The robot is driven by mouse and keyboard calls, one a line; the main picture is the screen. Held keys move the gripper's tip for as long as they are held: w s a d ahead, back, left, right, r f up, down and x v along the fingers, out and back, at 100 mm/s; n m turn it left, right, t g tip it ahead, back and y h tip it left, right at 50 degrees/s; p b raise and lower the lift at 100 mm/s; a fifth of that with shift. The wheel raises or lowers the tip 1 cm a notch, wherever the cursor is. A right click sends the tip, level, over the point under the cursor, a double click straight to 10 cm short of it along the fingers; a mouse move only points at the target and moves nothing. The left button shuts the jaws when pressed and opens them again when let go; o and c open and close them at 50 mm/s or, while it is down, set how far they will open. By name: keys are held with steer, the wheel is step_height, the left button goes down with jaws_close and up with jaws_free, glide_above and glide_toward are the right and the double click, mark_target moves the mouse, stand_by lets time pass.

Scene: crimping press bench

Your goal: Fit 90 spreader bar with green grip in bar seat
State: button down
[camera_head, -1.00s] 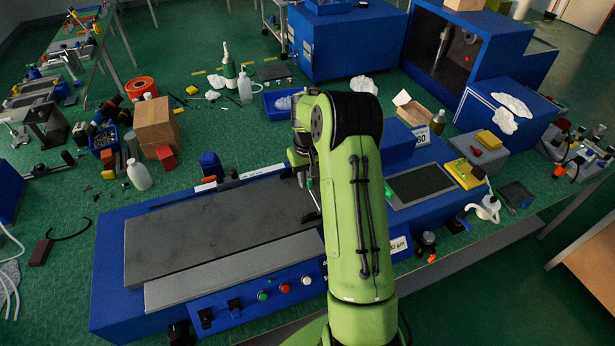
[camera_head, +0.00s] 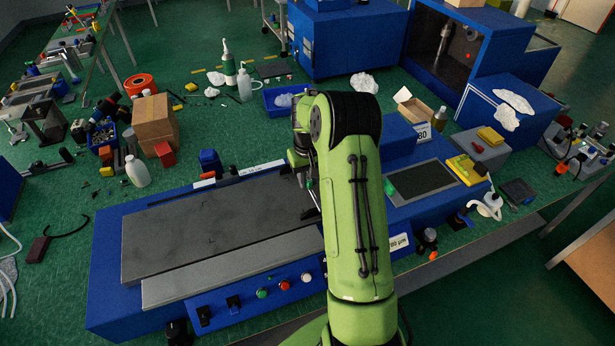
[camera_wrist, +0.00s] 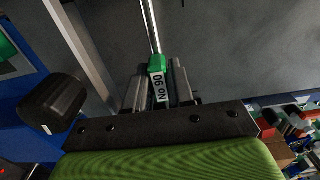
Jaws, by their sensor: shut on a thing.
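The spreader bar's green grip (camera_wrist: 157,65) carries a white "No 90" label in the wrist view. My gripper (camera_wrist: 158,88) is shut on this grip. The thin shiny bar (camera_wrist: 150,25) runs from the grip away to the top of the picture, over a dark grey surface. Its far end is out of view. In the head view my gripper (camera_head: 308,188) is low over the right part of the bench machine's grey plate (camera_head: 215,225), mostly hidden behind my arm. I cannot make out the bar seat in either view.
The blue machine (camera_head: 130,310) has buttons on its front and a dark screen (camera_head: 423,181) at right. A labelled rail (camera_head: 235,176) runs behind the plate. A black knob (camera_wrist: 52,103) is near my gripper in the wrist view. The plate's left part is clear.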

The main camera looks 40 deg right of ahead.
steer(key=shift+f+b, duration=0.45)
steer(key=shift+f, duration=0.25)
steer(key=c, duration=0.9)
jaws_free()
step_height(320, 180, up, 16)
steer(key=shift+f+p, duration=0.15)
steer(key=shift+p, duration=0.25)
